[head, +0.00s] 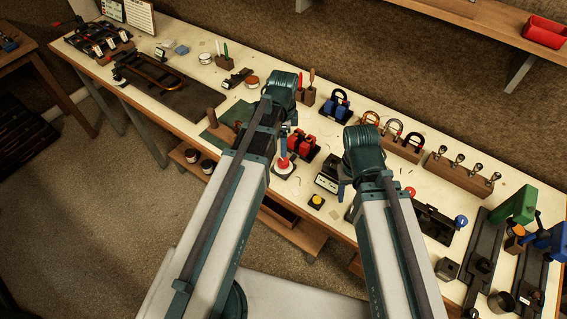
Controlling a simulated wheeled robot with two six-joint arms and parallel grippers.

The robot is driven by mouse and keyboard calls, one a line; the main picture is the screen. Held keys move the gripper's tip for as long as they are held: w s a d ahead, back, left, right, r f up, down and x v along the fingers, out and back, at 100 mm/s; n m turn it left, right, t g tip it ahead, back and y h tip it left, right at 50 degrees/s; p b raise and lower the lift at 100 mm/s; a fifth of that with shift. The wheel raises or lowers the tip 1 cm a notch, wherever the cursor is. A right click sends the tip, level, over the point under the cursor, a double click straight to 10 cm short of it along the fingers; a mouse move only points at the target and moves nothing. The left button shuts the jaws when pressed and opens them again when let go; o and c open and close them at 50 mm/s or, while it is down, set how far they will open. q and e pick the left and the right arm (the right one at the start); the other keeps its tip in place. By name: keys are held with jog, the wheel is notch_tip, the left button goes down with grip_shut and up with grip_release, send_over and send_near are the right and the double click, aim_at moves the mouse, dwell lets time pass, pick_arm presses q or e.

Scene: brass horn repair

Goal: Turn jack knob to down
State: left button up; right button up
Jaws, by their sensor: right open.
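No part is clearly marked as the jack knob. My right gripper (344,187) is open beside a small meter box (327,182), apart from the blue knob.
A yellow button (316,201) sits by the front edge. Red clamps (303,146) stand close to my left gripper. A wooden block with several upright pieces (460,168) is behind right. Green and blue tools (517,205) crowd the right end.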

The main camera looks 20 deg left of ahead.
aim_at(284, 161)
pick_arm(q)
notch_tip(284, 161, down, 10)
jog(key=b, duration=0.8)
jog(key=shift+r, duration=0.2)
pick_arm(e)
notch_tip(284, 161, down, 10)
jog(key=shift+r, duration=0.2)
pick_arm(q)
jog(key=shift+r, duration=0.1)
grip_shut()
